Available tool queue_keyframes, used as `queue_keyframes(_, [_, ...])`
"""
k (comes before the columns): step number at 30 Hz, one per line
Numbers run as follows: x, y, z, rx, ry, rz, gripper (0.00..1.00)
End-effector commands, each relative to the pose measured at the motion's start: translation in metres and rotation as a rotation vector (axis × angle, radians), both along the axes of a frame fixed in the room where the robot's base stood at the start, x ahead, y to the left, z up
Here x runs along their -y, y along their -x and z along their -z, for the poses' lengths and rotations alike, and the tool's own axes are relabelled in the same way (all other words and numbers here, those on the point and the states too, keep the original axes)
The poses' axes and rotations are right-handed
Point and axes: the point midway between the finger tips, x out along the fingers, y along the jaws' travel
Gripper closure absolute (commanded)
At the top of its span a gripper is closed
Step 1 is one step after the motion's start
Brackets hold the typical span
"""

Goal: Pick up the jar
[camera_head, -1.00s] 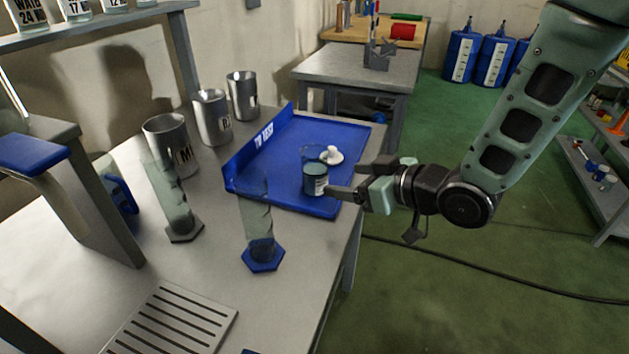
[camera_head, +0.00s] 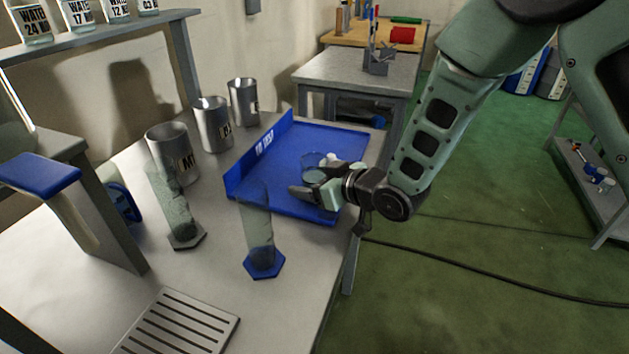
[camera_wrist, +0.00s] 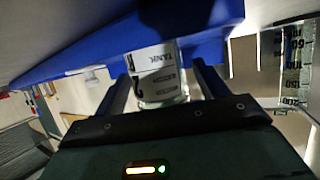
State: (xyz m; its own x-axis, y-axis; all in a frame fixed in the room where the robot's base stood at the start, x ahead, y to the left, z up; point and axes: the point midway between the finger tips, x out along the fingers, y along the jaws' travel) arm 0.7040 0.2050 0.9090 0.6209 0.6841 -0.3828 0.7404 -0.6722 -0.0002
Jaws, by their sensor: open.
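The jar (camera_wrist: 157,78) is a small glass vessel with a white label reading "TANK". In the wrist view it stands between the two fingers of my gripper (camera_wrist: 162,82), which are open with a gap on each side of it. In the head view my gripper (camera_head: 308,186) is over the near right part of the blue tray (camera_head: 262,183), around the jar (camera_head: 314,175). My fingers hide most of the jar there. A white lid or stopper (camera_head: 329,160) lies on the tray just behind.
Two tall glass cylinders stand left of the tray, a blue-footed one (camera_head: 258,235) nearest and a grey-footed one (camera_head: 180,215) farther left. Metal beakers (camera_head: 212,125) line the tray's far left side. A slotted plate (camera_head: 178,325) lies in front.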

Motion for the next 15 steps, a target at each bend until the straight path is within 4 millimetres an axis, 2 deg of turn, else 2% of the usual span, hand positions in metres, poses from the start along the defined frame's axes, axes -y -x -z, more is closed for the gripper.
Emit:
queue_keyframes(3, [0.0004, 0.0001, 0.0, 0.0, 0.0, 0.0, 0.3])
queue_keyframes(6, [0.0004, 0.0001, -0.0001, 0.0, 0.0, 0.0, 0.58])
queue_keyframes(9, [0.0004, 0.0001, -0.0002, 0.0, 0.0, 0.0, 0.82])
queue_keyframes(15, [0.0004, -0.0001, -0.0007, 0.001, -0.001, 0.0, 0.82])
